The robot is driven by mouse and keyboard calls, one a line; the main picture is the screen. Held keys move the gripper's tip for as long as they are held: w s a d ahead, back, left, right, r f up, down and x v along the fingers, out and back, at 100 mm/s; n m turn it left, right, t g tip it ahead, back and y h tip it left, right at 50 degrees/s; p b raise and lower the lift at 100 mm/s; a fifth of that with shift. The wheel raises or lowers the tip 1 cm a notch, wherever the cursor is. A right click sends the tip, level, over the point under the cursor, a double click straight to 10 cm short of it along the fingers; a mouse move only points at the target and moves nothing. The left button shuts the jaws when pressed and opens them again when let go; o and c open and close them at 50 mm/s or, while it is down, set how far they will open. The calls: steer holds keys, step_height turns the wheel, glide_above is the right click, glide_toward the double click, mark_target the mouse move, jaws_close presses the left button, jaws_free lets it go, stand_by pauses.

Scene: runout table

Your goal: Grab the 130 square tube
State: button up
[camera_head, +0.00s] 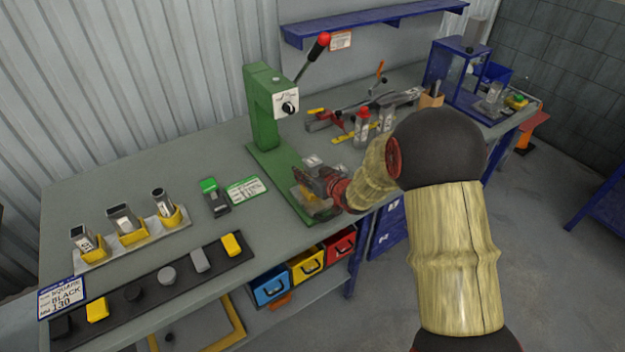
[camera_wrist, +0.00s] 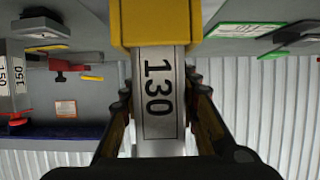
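The 130 square tube (camera_wrist: 160,95) is a grey metal tube with a black "130" on its face, at the centre of the wrist view. One end meets a yellow block (camera_wrist: 155,22). My gripper (camera_wrist: 160,90) has a finger on each side of the tube, both seeming to touch it, so it looks shut on it. In the head view my gripper (camera_head: 320,186) is low at the green press (camera_head: 268,110), by a yellow piece (camera_head: 306,196) on its base. The tube is hard to make out there.
A rack (camera_head: 130,242) with several tubes in yellow cups and a dark strip (camera_head: 190,297) of caps lie at the left. A card (camera_head: 62,298) reads "SQUARE BLACK 130". The press column and red-knobbed lever (camera_head: 318,48) stand close behind my gripper.

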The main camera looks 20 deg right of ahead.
steer(key=c, duration=0.6)
jaws_close()
steer(key=shift+r, duration=0.15)
